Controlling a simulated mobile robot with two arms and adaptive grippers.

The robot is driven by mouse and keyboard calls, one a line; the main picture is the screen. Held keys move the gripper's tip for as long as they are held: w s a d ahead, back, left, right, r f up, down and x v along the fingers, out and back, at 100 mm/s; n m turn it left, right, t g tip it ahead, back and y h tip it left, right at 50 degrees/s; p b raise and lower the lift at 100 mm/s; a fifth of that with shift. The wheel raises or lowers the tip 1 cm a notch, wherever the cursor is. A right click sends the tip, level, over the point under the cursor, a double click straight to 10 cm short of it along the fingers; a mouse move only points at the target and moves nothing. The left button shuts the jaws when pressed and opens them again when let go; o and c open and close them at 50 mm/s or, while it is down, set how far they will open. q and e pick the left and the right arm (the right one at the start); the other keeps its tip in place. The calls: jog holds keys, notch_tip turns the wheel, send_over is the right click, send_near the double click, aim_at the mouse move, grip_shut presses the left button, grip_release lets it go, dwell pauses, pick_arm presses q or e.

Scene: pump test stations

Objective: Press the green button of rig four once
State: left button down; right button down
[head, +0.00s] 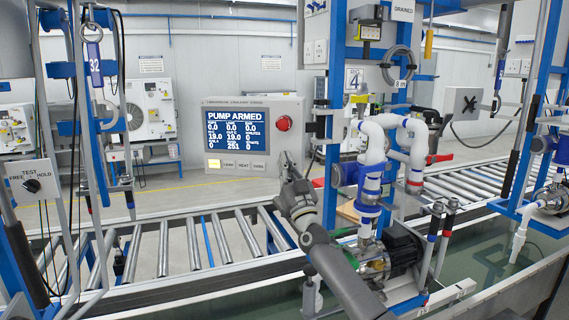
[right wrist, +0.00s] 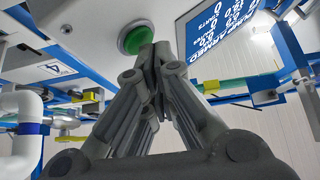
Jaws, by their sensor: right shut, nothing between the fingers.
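The control box (head: 254,118) of the rig marked 4 (head: 353,77) has a screen (head: 236,130) reading PUMP ARMED and a red button (head: 284,123) at its right. My right gripper (head: 286,160) is shut and empty, its tip at the box's lower right below the red button. In the right wrist view the green button (right wrist: 134,38) sits just beyond the shut fingertips (right wrist: 155,50), which overlap its lower right edge. I cannot tell whether they touch. The green button does not show in the head view, where the gripper covers that spot. My left gripper is not in view.
The pump (head: 388,255) with white pipes and blue fittings stands right of my right arm. A roller conveyor (head: 195,245) runs behind and left. A blue-framed station with a TEST switch box (head: 35,183) stands at the left.

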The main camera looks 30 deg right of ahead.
jog(key=shift+w+d+b, duration=0.25)
jog(key=shift+d+b, duration=0.05)
jog(key=shift+b, duration=0.1)
jog(key=shift+r, duration=0.1)
dwell(0.6)
jog(key=shift+s+a+p, duration=0.6)
jog(key=shift+p, duration=0.55)
jog(key=s+a+p, duration=0.3)
jog(key=p, duration=0.2)
jog(key=shift+s+a, duration=0.25)
jog(key=shift+s, duration=0.05)
